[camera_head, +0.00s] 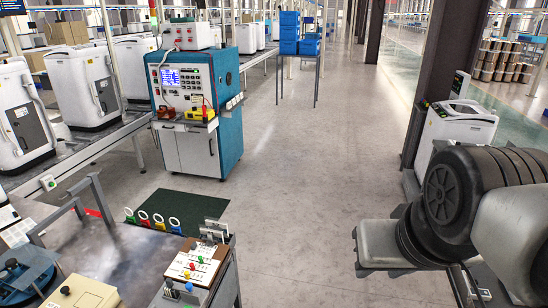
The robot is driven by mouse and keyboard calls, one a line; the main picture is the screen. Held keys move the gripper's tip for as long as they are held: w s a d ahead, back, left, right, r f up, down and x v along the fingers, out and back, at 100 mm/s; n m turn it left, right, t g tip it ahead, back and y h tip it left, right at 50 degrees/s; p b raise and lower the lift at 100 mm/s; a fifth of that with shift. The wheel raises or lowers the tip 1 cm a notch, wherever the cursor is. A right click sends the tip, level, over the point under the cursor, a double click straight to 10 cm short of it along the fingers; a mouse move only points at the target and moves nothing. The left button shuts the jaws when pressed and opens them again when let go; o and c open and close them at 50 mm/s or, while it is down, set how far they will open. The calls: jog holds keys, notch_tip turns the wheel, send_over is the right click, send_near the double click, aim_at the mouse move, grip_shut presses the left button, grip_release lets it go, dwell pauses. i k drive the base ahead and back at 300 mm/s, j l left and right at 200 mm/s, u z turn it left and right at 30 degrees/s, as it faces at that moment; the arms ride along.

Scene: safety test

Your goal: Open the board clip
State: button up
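A board (181,268) with white paper lies near the right front corner of the worktable at the bottom left. A small metallic clip (213,231) appears to sit at the board's far end. It is too small to tell whether the clip is open or shut. Small coloured pieces, red, yellow and green, rest on the paper.
A teal control cabinet (230,130) stands beyond. Open floor (310,200) lies right of the table. A white machine (462,122) stands right.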

aim_at(210, 242)
jog(key=i+l+z, duration=0.15)
jog(key=i, duration=0.6)
jog(key=i+l+z, duration=0.15)
jog(key=i, duration=0.55)
jog(key=i+u, duration=0.4)
jog(key=i+l+u, duration=0.15)
jog(key=i+u, duration=0.25)
jog(key=i+l+u, duration=0.25)
jog(key=u, duration=0.2)
jog(key=i+u, duration=0.15)
jog(key=u, duration=0.3)
jog(key=i+l+u, duration=0.15)
jog(key=u, duration=0.35)
jog(key=i+l+u, duration=0.15)
jog(key=u, duration=0.3)
jog(key=i+l+u, duration=0.3)
jog(key=l+u, duration=0.15)
